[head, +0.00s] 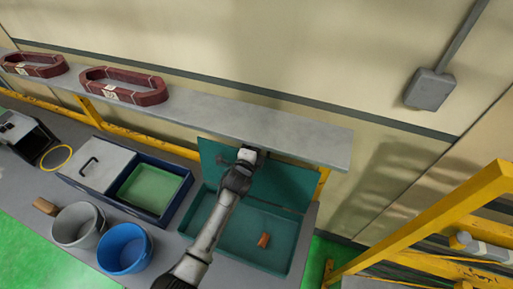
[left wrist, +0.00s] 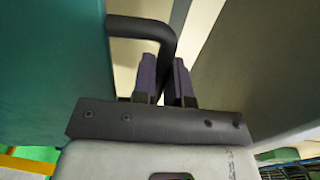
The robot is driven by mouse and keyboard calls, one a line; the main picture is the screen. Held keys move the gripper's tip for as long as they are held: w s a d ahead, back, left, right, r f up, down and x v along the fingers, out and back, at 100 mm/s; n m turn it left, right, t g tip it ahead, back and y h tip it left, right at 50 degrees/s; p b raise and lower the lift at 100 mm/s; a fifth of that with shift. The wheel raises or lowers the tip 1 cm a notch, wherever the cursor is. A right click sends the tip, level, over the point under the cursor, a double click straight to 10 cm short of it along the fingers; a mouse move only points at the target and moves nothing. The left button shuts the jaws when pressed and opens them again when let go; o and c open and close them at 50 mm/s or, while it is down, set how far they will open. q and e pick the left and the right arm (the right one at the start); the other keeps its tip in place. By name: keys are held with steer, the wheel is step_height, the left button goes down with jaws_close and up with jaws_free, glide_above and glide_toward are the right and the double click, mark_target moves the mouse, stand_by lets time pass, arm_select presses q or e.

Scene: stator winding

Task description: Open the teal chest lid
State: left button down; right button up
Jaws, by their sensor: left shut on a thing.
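The teal chest (head: 235,240) stands on the bench at the centre right, with its inside showing. Its teal lid (head: 285,185) is raised and leans steeply at the back, close under the grey shelf. My left gripper (head: 248,157) is at the upper part of the lid. In the left wrist view, my left gripper (left wrist: 165,65) is shut on the black lid handle (left wrist: 145,27), whose bent end runs down between the fingers. The lid (left wrist: 50,70) fills the left side there. My right gripper is not in view.
A small orange-brown block (head: 263,240) lies inside the chest. The grey shelf (head: 220,112) with dark red coils (head: 125,86) runs just behind the lid. A blue bin (head: 124,248), a grey bin (head: 78,225) and a dark blue box (head: 170,217) stand to the left.

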arm_select(q)
steer(key=shift+d+r, duration=0.15)
steer(key=shift+r, duration=0.15)
steer(key=c, duration=1.2)
jaws_free()
steer(key=shift+f, duration=0.1)
steer(key=shift+o, duration=0.2)
steer(key=shift+f, duration=0.1)
steer(key=shift+s+a, duration=0.35)
steer(key=shift+s, duration=0.05)
steer(key=b+v, duration=0.1)
steer(key=v, duration=1.1)
steer(key=shift+s, duration=0.4)
steer(key=shift+a, duration=0.1)
